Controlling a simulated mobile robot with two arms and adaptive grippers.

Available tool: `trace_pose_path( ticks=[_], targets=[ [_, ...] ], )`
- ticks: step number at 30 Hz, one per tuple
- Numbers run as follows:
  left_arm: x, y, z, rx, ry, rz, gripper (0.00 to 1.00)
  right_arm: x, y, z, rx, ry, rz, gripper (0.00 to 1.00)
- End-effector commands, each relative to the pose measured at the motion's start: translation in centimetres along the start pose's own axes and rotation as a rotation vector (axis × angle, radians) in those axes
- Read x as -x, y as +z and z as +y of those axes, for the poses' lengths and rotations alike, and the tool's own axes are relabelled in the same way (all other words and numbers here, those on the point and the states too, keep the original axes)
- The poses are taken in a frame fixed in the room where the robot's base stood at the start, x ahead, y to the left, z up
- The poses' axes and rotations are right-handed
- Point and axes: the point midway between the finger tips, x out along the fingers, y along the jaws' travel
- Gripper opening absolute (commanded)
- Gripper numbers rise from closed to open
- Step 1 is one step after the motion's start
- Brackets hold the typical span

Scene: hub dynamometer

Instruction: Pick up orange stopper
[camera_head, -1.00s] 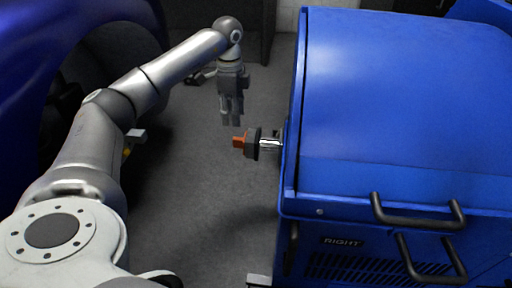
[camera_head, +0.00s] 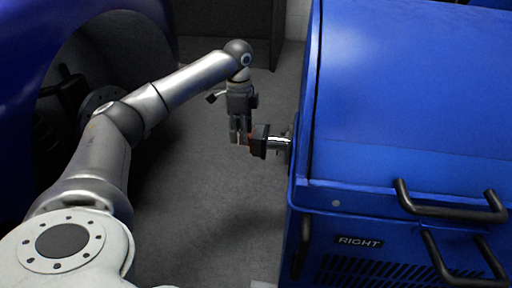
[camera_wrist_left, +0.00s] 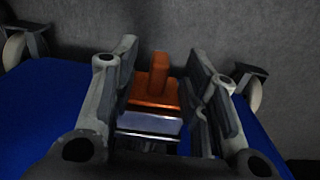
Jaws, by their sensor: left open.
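The orange stopper (camera_head: 251,140) sits at the left end of a dark and metallic shaft (camera_head: 278,142) on the blue machine's left side. In the head view my left gripper (camera_head: 240,139) points down beside it and partly hides it. In the left wrist view the orange stopper (camera_wrist_left: 158,84) shows between the two spread fingers of my left gripper (camera_wrist_left: 164,66), with a gap on each side. The gripper is open and holds nothing. Whether a finger touches the stopper cannot be told. My right gripper is not in view.
The blue machine (camera_head: 410,110), marked RIGHT, fills the right side, with black handles (camera_head: 450,208) on its front. A dark blue body with a wheel arch (camera_head: 70,40) stands at the left. Grey floor (camera_head: 210,215) is free between them.

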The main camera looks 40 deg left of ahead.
Motion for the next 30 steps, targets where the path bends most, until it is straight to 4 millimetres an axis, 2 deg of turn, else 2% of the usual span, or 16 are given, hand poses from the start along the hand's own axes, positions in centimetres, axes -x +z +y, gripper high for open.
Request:
trace_pose_path(
  ticks=[1,6,16,25,26,30],
  targets=[
    [-1.2,0.0,0.0,0.0,0.0,0.0,0.41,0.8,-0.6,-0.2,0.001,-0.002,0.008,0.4],
    [-2.3,0.0,0.0,0.0,0.0,0.001,0.41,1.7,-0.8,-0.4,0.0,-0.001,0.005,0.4],
    [-2.4,0.0,0.0,0.0,0.0,0.001,0.41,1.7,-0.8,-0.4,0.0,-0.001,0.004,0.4],
    [-2.4,0.0,0.0,0.0,0.0,0.0,0.03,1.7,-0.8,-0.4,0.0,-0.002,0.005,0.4],
    [-2.4,0.0,0.0,0.0,0.0,0.0,0.0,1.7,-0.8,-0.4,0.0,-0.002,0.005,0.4],
    [-2.4,0.0,0.0,0.0,-0.001,0.001,0.0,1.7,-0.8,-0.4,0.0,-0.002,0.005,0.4]
  ],
)
